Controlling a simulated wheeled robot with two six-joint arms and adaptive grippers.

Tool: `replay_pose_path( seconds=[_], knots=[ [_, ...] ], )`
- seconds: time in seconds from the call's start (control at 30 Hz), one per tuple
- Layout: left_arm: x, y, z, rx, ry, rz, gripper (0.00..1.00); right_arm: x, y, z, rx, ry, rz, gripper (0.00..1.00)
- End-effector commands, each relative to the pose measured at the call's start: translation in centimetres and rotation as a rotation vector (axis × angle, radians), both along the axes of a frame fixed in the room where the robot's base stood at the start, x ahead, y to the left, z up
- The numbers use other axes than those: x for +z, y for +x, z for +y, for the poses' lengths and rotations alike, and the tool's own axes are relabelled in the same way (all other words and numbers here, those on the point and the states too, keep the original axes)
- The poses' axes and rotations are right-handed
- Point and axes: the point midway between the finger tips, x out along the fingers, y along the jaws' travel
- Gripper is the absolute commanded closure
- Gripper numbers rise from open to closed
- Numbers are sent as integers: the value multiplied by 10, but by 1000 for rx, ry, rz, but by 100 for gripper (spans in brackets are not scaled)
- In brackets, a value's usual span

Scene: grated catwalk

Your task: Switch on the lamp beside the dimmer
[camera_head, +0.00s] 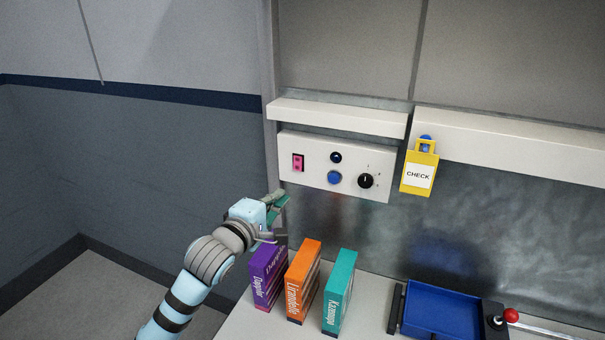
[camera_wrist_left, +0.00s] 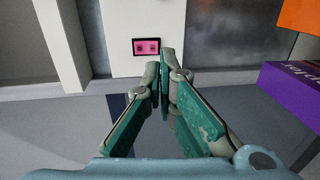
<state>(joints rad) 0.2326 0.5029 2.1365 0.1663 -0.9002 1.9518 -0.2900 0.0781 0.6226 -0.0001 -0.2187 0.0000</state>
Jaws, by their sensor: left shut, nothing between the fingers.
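A white control panel (camera_head: 310,183) is fixed to the back wall. On it are a pink rocker switch (camera_head: 298,162) at the left, a small dark blue round piece (camera_head: 336,157), a brighter blue round button (camera_head: 335,177) below that, and a black dial with marks around it (camera_head: 366,181) at the right, which looks like the dimmer. No lit lamp is clear. My left gripper (camera_head: 283,200) is shut and empty, below and left of the panel. In the left wrist view its closed fingertips (camera_wrist_left: 165,58) appear just beside the pink switch (camera_wrist_left: 147,47), apparently apart from it. My right gripper is not in view.
Purple (camera_head: 268,275), orange (camera_head: 303,280) and teal (camera_head: 339,292) boxes stand on the counter below the panel, close to my left gripper. A yellow CHECK tag (camera_head: 419,171) hangs right of the panel. A blue tray (camera_head: 440,312) and a red-knobbed lever (camera_head: 511,316) are at right.

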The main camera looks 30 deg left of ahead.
Motion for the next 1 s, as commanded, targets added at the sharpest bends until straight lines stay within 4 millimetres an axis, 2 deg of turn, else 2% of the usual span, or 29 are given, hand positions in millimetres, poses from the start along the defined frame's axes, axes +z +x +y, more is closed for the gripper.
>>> replay_pose_path(
  seconds=[0.17, 0.33, 0.57, 0.8, 1.0],
  knots=[
    [-2, -5, 11, 19, 6, 4, 100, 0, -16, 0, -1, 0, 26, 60],
    [-4, 9, 12, 22, 3, 5, 100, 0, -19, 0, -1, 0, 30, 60],
    [-9, 56, 12, 17, 2, 4, 100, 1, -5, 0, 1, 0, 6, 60],
    [-17, 105, 16, 19, 2, 7, 100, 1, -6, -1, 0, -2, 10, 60],
    [-20, 130, 17, 17, 5, 6, 100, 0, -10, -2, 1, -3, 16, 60]
  ],
)
